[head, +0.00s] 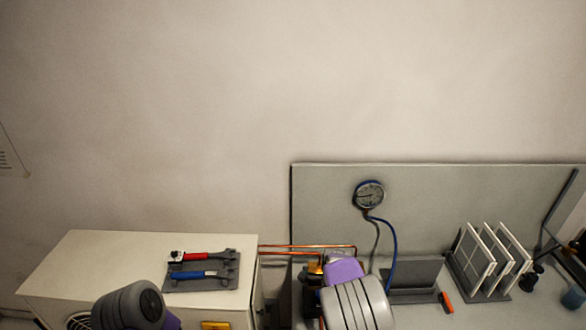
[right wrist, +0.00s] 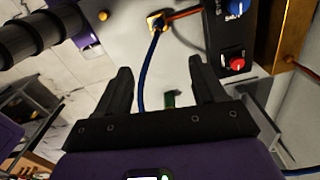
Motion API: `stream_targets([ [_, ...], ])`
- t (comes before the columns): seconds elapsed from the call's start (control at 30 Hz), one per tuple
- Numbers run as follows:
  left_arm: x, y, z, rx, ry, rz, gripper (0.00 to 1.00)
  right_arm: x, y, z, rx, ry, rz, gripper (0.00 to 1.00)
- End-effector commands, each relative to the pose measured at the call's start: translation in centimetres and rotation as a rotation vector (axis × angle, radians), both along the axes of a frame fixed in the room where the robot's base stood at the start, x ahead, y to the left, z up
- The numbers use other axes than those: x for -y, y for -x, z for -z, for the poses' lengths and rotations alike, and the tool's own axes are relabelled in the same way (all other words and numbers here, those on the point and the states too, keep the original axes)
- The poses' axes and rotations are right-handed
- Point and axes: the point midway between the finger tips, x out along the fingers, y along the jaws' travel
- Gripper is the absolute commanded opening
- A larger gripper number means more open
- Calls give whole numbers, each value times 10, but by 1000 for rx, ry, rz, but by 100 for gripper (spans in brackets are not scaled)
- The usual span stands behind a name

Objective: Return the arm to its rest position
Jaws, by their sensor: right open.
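My right arm's grey ribbed sleeve and purple wrist (head: 344,268) stand in front of the pipe fittings in the head view, hiding most of its gripper. In the right wrist view my right gripper (right wrist: 160,64) is open, its two black fingers apart with nothing clamped between them. A blue hose (right wrist: 144,75) runs through the view behind the fingers, up to a brass fitting (right wrist: 156,22). It looks apart from both fingers. My left arm's grey sleeve (head: 128,306) shows at the lower left of the head view; its gripper is out of frame.
A round gauge (head: 369,195) with a blue hose hangs on the grey back panel (head: 450,205). Copper pipes (head: 305,247) run from the white cabinet (head: 90,262), which bears red and blue tools (head: 200,274). White framed panels (head: 474,259) stand in a rack. A red knob (right wrist: 237,64) is close right.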

Motion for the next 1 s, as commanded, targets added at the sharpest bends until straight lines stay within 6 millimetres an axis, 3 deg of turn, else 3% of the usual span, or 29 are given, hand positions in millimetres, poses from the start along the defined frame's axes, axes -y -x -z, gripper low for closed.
stream_targets([
  [0.03, 0, 0, 0, 1, 0, 0, 43, 11, 10, 16, -20, -1, -29, 70],
  [0.37, 0, -1, 0, 3, -1, 0, 43, 42, 73, 95, -57, -43, -370, 70],
  [0.47, 0, -1, 0, 1, 0, 0, 43, 46, 105, 121, -58, -76, -527, 70],
  [0.6, 0, 0, 0, 1, 0, 0, 43, 40, 163, 151, -17, -151, -822, 70],
  [0.8, 0, -1, 0, 2, 0, -1, 43, 11, 226, 157, 132, -236, -1204, 70],
  [0.97, 0, -1, 0, 2, 0, -1, 43, -14, 259, 142, 295, -262, -1445, 70],
  [1.0, 0, -1, 11, 2, 0, -1, 43, -15, 257, 152, 309, -255, -1464, 70],
])
